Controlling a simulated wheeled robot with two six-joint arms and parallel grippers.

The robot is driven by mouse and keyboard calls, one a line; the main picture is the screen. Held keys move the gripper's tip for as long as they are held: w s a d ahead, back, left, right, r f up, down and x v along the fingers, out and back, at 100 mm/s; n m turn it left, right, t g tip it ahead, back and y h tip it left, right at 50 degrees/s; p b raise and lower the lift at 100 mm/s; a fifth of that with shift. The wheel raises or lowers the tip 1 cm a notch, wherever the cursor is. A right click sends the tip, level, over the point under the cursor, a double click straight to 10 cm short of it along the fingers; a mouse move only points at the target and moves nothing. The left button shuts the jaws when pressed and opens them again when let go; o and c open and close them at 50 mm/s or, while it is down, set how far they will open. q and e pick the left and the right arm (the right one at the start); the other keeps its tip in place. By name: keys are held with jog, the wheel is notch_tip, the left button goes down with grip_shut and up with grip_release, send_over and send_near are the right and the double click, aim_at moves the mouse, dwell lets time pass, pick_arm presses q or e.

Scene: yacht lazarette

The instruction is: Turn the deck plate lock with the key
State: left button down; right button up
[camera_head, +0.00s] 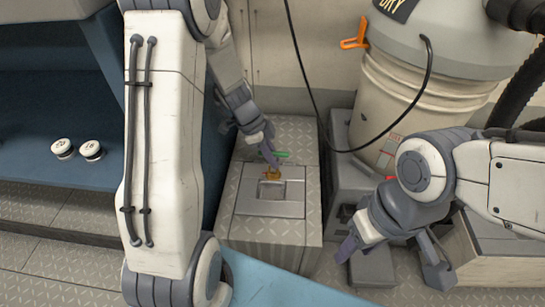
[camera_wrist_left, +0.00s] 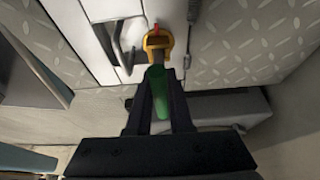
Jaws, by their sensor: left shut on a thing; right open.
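The deck plate (camera_head: 268,208) is a grey panel with a recessed handle, set in the top of a diamond-plate box (camera_head: 309,185). A brass-yellow lock fitting (camera_head: 272,174) sits at its far edge; it also shows in the left wrist view (camera_wrist_left: 158,42) with a small red mark above it. My left gripper (camera_head: 269,156) is shut on the key, whose green handle (camera_wrist_left: 158,88) lies between the fingers. The key's front end meets the brass fitting; how deep it sits is hidden. My right gripper (camera_head: 394,266) is open and empty, right of the box.
A large cream vacuum drum (camera_head: 400,95) with an orange clip (camera_head: 355,34) stands at the back right, and its black cable hangs near the box. A grey step-like case (camera_head: 350,180) stands right of the box. Two white caps (camera_head: 78,149) lie on the blue shelf at left.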

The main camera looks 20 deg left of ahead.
pick_arm(q)
jog(key=shift+f+b, duration=0.3)
jog(key=shift+b, duration=0.15)
dwell(0.6)
jog(key=n+t+b, duration=0.1)
jog(key=n, duration=0.1)
jog(key=shift+n+b, duration=0.3)
jog(key=shift+b, duration=0.1)
jog(key=shift+n+t+y+b, duration=0.45)
jog(key=shift+n+b, duration=0.2)
jog(key=shift+n, duration=0.55)
jog(key=n, duration=0.3)
jog(key=shift+t+y, duration=0.35)
jog(key=n, duration=0.1)
jog(key=n+y, duration=0.1)
jog(key=n, duration=0.1)
jog(key=shift+r+t, duration=0.2)
jog(key=shift+t, duration=0.1)
jog(key=n+y+p, duration=0.1)
jog(key=n, duration=0.1)
jog(key=shift+n+p, duration=0.3)
jog(key=shift+w+n+y+p, duration=0.1)
jog(key=shift+n+y+p, duration=0.6)
jog(key=shift+n+p, duration=0.75)
jog(key=shift+n+y+p, duration=0.6)
jog(key=shift+n+p, duration=0.75)
jog(key=shift+n, duration=0.3)
jog(key=shift+a+f, duration=0.1)
